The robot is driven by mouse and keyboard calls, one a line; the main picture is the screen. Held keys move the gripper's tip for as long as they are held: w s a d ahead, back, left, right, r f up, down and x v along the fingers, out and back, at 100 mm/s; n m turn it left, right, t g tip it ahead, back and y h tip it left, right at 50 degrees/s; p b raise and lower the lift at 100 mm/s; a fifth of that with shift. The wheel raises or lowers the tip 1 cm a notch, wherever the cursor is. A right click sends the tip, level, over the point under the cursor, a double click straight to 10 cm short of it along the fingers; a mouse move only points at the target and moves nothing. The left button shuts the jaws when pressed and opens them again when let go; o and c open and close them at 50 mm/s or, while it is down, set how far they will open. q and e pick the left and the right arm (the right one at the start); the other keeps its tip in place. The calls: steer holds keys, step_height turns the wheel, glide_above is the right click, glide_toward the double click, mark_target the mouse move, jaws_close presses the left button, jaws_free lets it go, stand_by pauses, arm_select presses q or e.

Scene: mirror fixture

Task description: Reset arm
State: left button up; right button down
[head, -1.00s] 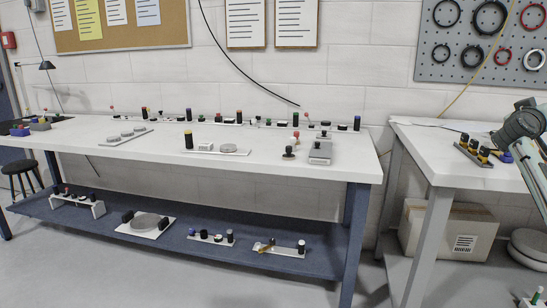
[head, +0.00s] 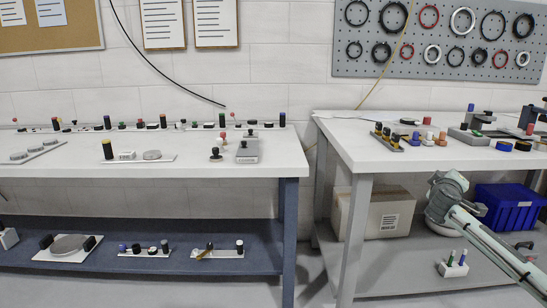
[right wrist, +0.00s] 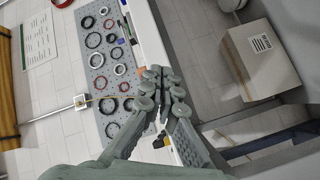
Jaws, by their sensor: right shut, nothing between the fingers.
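My right gripper (right wrist: 165,92) shows in the right wrist view. Its grey-green fingers are drawn together at the tips with nothing between them. In the head view, a pale green part of my arm reaches in from the lower right, in front of the right-hand table. My left gripper is in neither view.
The right-hand white table (head: 345,140) carries a row of black-and-orange pieces (head: 387,137). A cardboard box (head: 385,215) and a blue crate (head: 508,207) stand on its lower shelf. A long table (head: 70,165) is at left. Floor shows between the tables.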

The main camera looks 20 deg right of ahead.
steer(key=s+a+f+n+g+y, duration=0.1)
steer(key=s+a+f+n+y, duration=0.1)
steer(key=s+a+f, duration=0.6)
steer(key=s+a+f+n+g+y, duration=0.2)
steer(key=s+f, duration=0.4)
steer(key=f, duration=0.6)
steer(key=s+a+f+n+g+y, duration=0.1)
steer(key=s+a+f+n+y, duration=0.2)
steer(key=s+a+f, duration=0.45)
steer(key=s+a+f+m+g+y, duration=0.1)
steer(key=s+a+f+m+y, duration=0.1)
steer(key=a+f, duration=0.5)
steer(key=s+a+f+m+g+y, duration=0.1)
steer(key=s+a+f+m+y, duration=0.2)
steer(key=a+f, duration=0.5)
steer(key=s+a+m, duration=0.1)
steer(key=s+a, duration=0.1)
steer(key=a, duration=0.6)
steer(key=shift+a+f+y, duration=0.2)
steer(key=shift+a+y, duration=0.1)
